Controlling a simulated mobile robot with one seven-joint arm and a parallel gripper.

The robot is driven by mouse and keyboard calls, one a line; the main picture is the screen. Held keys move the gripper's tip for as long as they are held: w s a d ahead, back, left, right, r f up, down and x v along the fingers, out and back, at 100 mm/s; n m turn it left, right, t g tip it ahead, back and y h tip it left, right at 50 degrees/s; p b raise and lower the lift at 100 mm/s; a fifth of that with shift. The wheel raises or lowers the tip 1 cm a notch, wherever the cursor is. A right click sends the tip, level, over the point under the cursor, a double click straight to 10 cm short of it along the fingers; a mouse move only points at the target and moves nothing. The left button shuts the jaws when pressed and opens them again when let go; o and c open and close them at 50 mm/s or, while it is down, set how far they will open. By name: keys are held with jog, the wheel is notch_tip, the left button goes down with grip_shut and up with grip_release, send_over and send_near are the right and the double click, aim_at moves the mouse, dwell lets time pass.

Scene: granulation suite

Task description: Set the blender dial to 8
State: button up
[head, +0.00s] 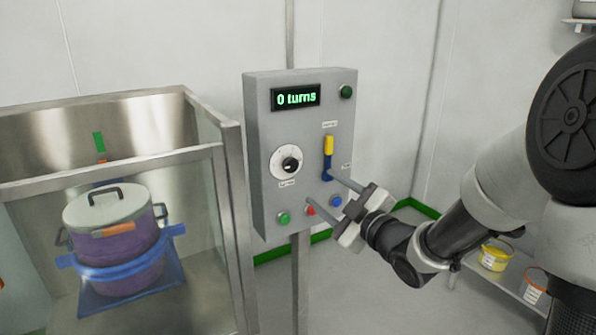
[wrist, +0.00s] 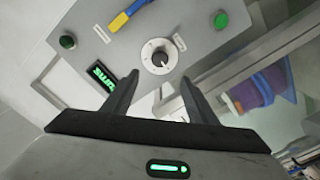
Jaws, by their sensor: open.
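The dial (head: 287,162) is a black knob on a round white plate, on the left part of the grey control panel (head: 300,105). The display (head: 296,97) above it reads "0 turns". In the wrist view the dial (wrist: 160,57) lies just beyond and between my fingertips, with a visible gap. My gripper (head: 322,186) is open and empty; in the head view its fingers point at the panel, right of and below the dial. It also shows in the wrist view (wrist: 157,76). The dial's scale marks are too small to read.
A lever with yellow and blue parts (head: 328,150) is right of the dial, close to my upper finger. Green (head: 283,218), red (head: 310,210) and blue (head: 336,201) buttons line the panel's bottom. A steel-framed enclosure (head: 110,165) with a purple vessel (head: 115,245) stands left.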

aim_at(292, 167)
jog(key=x, duration=1.4)
jog(key=shift+b, duration=0.3)
jog(key=c, duration=1.1)
